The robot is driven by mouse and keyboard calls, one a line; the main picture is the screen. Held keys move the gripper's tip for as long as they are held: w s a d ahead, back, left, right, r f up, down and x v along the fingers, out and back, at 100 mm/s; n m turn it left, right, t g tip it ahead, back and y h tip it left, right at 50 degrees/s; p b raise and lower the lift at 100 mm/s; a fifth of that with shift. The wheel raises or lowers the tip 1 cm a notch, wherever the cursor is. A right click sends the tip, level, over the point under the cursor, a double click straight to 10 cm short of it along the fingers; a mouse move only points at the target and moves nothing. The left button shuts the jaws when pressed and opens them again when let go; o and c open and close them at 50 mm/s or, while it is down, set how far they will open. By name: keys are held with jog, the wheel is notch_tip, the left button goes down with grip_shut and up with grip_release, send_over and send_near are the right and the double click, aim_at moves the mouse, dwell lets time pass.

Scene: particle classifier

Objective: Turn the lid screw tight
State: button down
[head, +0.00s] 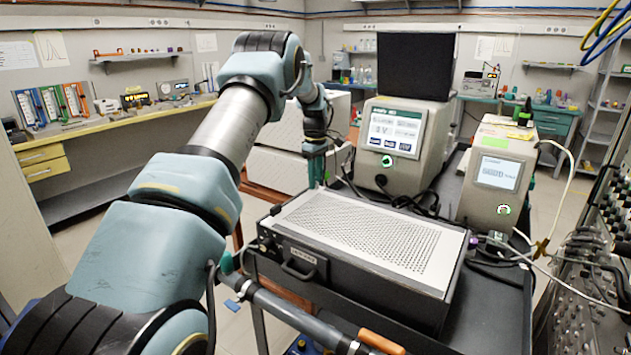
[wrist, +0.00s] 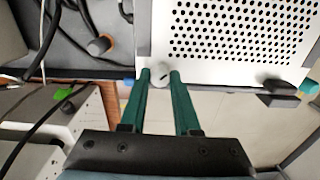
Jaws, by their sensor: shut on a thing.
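The perforated light-grey lid (head: 462,262) covers a dark box on a cart. The same lid shows in the wrist view (wrist: 160,30), its round holes filling the upper right. My gripper (wrist: 159,73) has two green fingers that reach the lid's edge near a corner. They are shut on a small round pale head, the lid screw (wrist: 158,78), with a dark mark on it. In the head view my gripper (head: 317,184) points down at the lid's far left corner, and the screw is too small or hidden to make out there.
A grey instrument with a screen (head: 405,135) stands behind the box, and a second one (head: 497,172) to its right. Cables lie around them and the box's right side. A dark latch-like part (wrist: 268,100) sits at the lid's edge.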

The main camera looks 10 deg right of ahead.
jog(key=m, duration=0.6)
jog(key=shift+m, duration=0.3)
jog(key=m, duration=1.2)
jog(key=shift+m, duration=0.3)
jog(key=m, duration=0.5)
jog(key=shift+m, duration=0.4)
jog(key=c, duration=0.6)
grip_release()
jog(key=shift+r, duration=0.1)
